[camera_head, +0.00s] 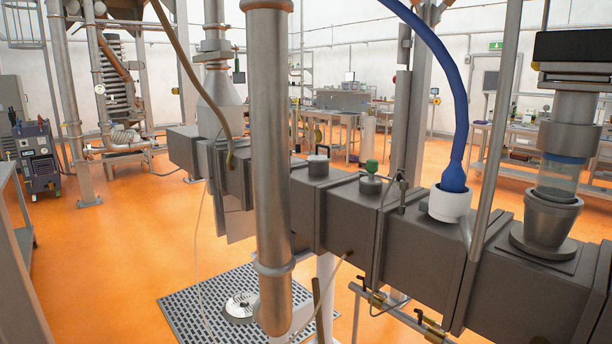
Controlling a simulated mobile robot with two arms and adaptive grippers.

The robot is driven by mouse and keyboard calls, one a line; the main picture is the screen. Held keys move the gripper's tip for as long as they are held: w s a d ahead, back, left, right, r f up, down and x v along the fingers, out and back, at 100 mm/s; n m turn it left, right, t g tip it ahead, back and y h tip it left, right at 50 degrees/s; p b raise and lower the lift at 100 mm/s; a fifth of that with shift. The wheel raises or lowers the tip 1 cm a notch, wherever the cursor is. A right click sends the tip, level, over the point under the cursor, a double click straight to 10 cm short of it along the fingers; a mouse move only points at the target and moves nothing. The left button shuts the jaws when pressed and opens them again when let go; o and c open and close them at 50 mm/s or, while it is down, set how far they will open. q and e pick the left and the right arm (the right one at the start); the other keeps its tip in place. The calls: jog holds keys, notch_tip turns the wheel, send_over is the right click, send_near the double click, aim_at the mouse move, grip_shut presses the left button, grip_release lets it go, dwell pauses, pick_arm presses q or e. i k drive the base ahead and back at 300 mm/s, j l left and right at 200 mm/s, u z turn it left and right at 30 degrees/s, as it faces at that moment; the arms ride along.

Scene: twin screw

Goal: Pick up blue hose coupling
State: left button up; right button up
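A blue hose (449,70) hangs down from the top of the head view, right of the middle. Its lower end widens into a blue coupling (454,178). The coupling sits upright in a white collar (450,204) on top of the grey machine barrel (420,245). Neither of my grippers shows in the head view.
A thick vertical metal pipe (271,150) stands in front of the barrel, left of the coupling. A thin slanted rod (497,130) passes close to its right. A green-capped fitting (371,167) and a sight glass (558,178) stand on the barrel. Orange floor (120,270) is open at left.

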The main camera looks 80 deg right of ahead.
aim_at(453, 180)
jog(key=j+z, duration=0.1)
jog(key=z, duration=3.4)
jog(key=i, duration=0.1)
